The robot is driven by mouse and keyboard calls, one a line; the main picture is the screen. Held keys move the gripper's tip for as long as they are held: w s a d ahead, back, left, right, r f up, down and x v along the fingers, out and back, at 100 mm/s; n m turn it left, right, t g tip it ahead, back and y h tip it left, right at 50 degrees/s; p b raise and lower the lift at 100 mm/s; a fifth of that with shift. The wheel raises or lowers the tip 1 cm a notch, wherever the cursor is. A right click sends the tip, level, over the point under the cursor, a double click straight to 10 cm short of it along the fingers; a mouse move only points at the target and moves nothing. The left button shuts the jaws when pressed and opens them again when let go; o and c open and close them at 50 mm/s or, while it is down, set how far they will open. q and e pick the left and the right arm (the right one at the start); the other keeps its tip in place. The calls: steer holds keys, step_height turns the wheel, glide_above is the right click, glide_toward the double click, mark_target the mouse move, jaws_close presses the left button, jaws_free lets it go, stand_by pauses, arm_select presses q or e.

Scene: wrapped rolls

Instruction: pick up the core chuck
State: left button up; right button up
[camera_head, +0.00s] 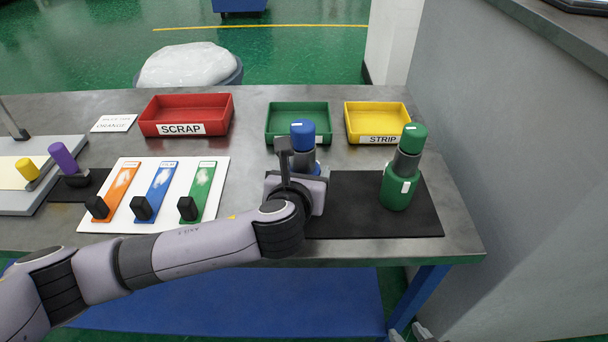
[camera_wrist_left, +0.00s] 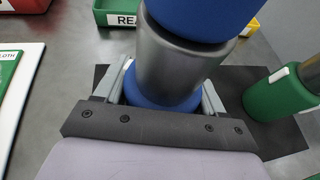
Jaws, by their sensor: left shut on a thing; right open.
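A blue and grey piece (camera_head: 303,133) stands upright on the black mat (camera_head: 345,222), with a blue top, a grey middle and a blue lower part. It also shows large in the left wrist view (camera_wrist_left: 178,65). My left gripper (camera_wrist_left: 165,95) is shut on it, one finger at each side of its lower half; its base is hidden. A similar green and grey piece (camera_head: 397,188) stands upright to the right. I cannot tell which part is called the core chuck. My right gripper (camera_head: 408,331) is open, barely showing at the bottom edge.
A red SCRAP bin (camera_head: 186,115), a green bin (camera_head: 298,122) and a yellow STRIP bin (camera_head: 377,121) stand behind. A white board (camera_head: 152,194) with orange, blue and green strips lies left. A purple piece (camera_head: 63,157) stands far left. A grey wall (camera_head: 475,130) bounds the right.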

arm_select(q)
step_height(320, 180, up, 20)
steer(key=p, duration=0.1)
glide_above(305, 119)
steer(key=shift+f, duration=0.15)
stand_by(0.3)
steer(key=shift+p, duration=0.6)
steer(key=shift+s, duration=0.1)
steer(key=shift+f, duration=0.2)
steer(key=shift+f+b, duration=1.15)
steer(key=shift+f, duration=1.35)
steer(key=shift+f+b, duration=0.3)
steer(key=shift+f, duration=0.35)
steer(key=shift+f+b, duration=0.45)
steer(key=shift+f, duration=0.65)
